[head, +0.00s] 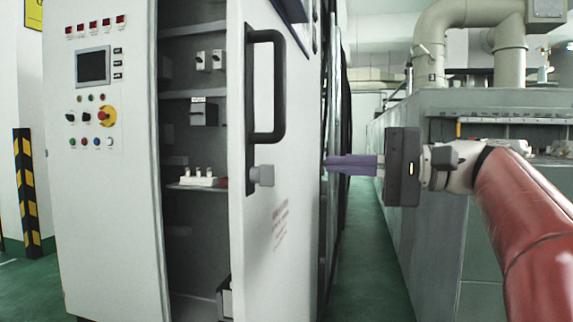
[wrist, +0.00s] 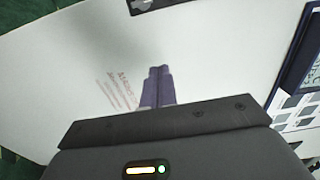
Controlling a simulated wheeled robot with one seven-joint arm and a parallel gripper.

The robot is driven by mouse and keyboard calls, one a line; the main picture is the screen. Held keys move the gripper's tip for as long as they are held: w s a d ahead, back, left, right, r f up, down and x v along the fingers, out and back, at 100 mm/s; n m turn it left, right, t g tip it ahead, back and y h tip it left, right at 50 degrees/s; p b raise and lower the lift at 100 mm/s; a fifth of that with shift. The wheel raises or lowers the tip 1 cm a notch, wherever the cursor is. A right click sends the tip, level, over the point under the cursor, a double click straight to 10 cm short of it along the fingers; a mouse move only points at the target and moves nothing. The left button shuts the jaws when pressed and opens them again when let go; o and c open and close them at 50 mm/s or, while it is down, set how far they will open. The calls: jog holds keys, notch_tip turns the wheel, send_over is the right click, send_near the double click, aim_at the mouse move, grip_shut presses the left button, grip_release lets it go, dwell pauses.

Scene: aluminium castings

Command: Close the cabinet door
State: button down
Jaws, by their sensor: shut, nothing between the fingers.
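The white cabinet door (head: 290,185) stands open in the head view, swung out from the cabinet (head: 115,190), with shelves showing inside. A black bar handle (head: 278,88) is on its outer face, with a grey latch block (head: 262,176) below. My gripper (head: 328,165) is right of the door, its purple fingers together, empty and pointing left at it. In the wrist view, the fingers (wrist: 159,70) point at the door's white face (wrist: 85,65), beside red lettering. Part of the handle (wrist: 150,5) shows at the top edge. I cannot tell whether the fingertips touch the door.
The cabinet's control panel (head: 93,65) has a screen and buttons. A yellow-black striped post (head: 27,190) stands at the left. A large grey machine (head: 400,220) with pipes is at the right. A strip of green floor (head: 368,260) between cabinet and machine is clear.

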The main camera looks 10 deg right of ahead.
jog(key=x, duration=0.9)
jog(key=shift+a, duration=0.25)
